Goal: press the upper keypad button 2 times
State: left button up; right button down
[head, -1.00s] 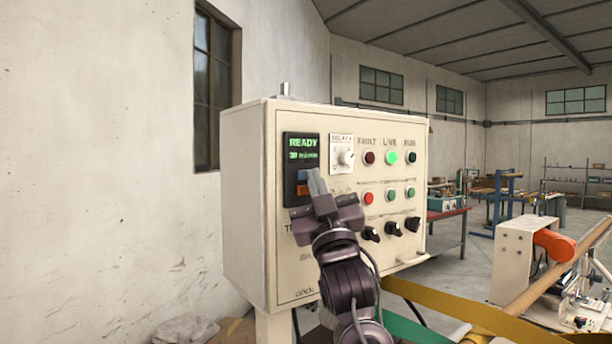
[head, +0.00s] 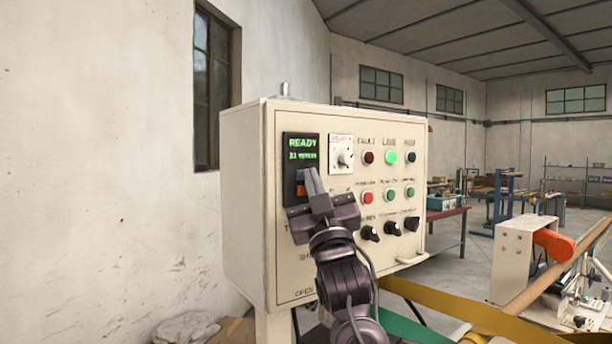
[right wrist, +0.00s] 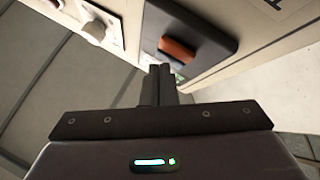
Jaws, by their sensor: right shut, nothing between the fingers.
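The dark keypad panel (head: 290,160) on the cream control cabinet has a green READY display (head: 302,147) reading what looks like 31 microns. Below the text is the blue upper button (head: 300,175), partly covered by my fingers, and under it the orange lower button (head: 301,189). My right gripper (head: 311,172) is shut and empty, its tips in front of the upper button's right side; contact cannot be told. My left gripper is out of view.
A dial (head: 344,157), several lamps and push buttons, and black rotary knobs (head: 391,228) sit right of the keypad. A cabinet handle (head: 411,260) sticks out low right. A yellow band (head: 450,305) runs below; a wall is left.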

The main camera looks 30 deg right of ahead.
jog(key=shift+s+f, duration=0.1)
dwell(0.4)
jog(key=shift+s+b, duration=0.35)
jog(key=shift+s, duration=0.25)
jog(key=s, duration=0.1)
jog(key=s+b, duration=0.1)
jog(key=s, duration=0.3)
jog(key=shift+d+b, duration=0.25)
jog(key=shift+b, duration=0.1)
jog(key=shift+a, duration=0.1)
dwell(2.2)
